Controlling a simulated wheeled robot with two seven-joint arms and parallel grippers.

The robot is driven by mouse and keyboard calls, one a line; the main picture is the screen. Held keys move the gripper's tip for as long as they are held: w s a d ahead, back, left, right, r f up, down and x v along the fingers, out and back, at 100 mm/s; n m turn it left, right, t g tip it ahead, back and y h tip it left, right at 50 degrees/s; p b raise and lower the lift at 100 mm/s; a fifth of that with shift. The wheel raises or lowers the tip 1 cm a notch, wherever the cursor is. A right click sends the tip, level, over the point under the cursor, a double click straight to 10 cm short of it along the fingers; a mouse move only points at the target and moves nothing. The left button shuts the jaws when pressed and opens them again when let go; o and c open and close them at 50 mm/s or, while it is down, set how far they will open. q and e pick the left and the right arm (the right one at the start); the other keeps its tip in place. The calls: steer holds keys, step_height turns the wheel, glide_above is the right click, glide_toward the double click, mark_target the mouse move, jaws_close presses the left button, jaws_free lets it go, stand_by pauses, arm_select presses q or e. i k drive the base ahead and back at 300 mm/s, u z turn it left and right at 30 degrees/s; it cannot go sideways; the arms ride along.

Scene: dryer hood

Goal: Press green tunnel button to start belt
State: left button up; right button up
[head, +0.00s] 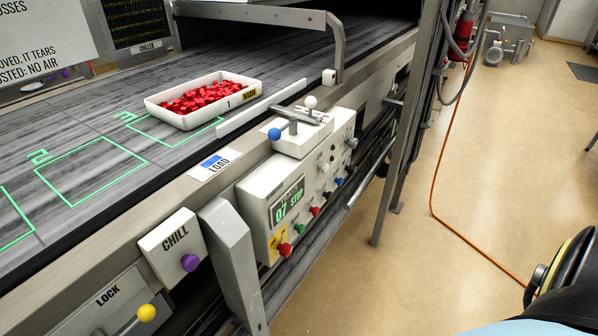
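The control box (262,198) is mounted on the front side of the conveyor, in the middle of the head view. Its small display (287,204) reads "07 STOP". A green button (299,229) sits on the box's front face, just below the display. A red mushroom button (285,250) on a yellow plate is close to its lower left, and a red button (314,211) is to its upper right. The belt (75,122) is a grey streaked surface running into a dark tunnel opening at the back. Neither of my grippers is in view.
A white tray (153,109) of red pieces stands on the belt at a green-outlined spot. Levers with blue (274,134) and white knobs stick up above the box. A CHILL box (170,247) and yellow LOCK knob (146,312) are lower left. The floor at right is mostly clear, with an orange cable.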

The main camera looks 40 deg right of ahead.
mark_target(300, 229)
steer(key=z, duration=1.15)
